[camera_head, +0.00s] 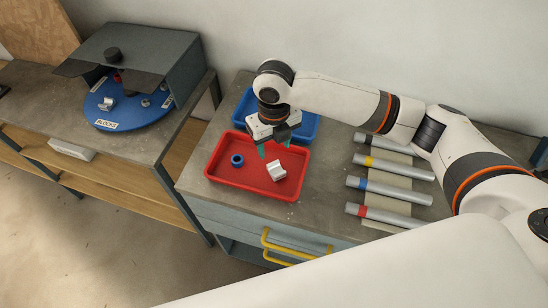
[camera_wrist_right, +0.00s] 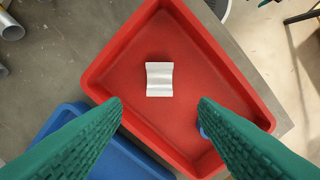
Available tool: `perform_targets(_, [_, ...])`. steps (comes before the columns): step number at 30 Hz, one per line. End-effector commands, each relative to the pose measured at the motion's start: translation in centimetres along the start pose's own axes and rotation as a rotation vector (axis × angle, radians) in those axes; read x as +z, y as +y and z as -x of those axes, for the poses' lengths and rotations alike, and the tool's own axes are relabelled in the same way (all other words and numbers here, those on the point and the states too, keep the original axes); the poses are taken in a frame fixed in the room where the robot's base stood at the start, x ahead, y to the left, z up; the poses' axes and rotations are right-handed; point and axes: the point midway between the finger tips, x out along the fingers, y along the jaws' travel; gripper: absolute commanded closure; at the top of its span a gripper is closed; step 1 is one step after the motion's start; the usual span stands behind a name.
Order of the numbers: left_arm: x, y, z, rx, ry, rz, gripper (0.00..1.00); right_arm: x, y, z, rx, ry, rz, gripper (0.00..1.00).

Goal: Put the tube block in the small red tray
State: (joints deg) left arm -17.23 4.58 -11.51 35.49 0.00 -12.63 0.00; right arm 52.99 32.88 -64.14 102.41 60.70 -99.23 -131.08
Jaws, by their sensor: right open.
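A small silver-white block with a hollowed face, which looks like the tube block (camera_head: 276,171), lies in the red tray (camera_head: 225,179), right of the tray's middle. In the right wrist view the same block (camera_wrist_right: 159,79) lies on the floor of the red tray (camera_wrist_right: 225,92), apart from the walls. My right gripper (camera_head: 274,149) is over the tray, open and empty. Its green fingers (camera_wrist_right: 160,105) are spread wide, with the block beyond their tips and touching neither. My left gripper is not in view.
A blue ring (camera_head: 237,160) lies in the red tray, left of the block. A blue tray (camera_head: 302,133) stands behind it. Several grey tubes with coloured bands (camera_head: 388,190) lie to the right. A blue turntable (camera_head: 130,114) holding another light block (camera_head: 107,104) is on the left bench.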

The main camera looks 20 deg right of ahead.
Motion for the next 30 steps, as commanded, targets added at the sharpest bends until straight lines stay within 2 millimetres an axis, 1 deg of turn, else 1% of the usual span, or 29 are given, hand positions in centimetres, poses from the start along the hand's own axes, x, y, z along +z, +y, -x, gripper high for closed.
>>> perform_targets(1, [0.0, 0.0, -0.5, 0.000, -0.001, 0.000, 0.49, -0.1, 0.0, 0.8, 0.000, 0.005, 0.000, 0.46])
perform_targets(3, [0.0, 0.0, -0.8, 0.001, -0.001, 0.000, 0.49, -0.1, 0.0, 2.0, 0.000, 0.004, 0.001, 0.46])
perform_targets(6, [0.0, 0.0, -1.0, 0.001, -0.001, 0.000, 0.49, -0.1, 0.0, 3.1, 0.000, 0.002, -0.001, 0.46])
perform_targets(9, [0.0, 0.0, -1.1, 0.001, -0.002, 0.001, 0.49, 0.0, 0.0, 3.8, 0.000, 0.000, -0.001, 0.46])
perform_targets(13, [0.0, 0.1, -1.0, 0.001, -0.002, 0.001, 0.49, 0.0, 0.0, 4.1, 0.000, -0.001, 0.000, 0.46])
perform_targets(26, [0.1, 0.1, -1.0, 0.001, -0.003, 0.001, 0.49, 0.0, 0.0, 4.0, 0.000, -0.001, 0.000, 0.46])
perform_targets(30, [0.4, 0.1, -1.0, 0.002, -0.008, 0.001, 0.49, 0.0, 0.0, 4.0, 0.000, -0.001, 0.000, 0.46])
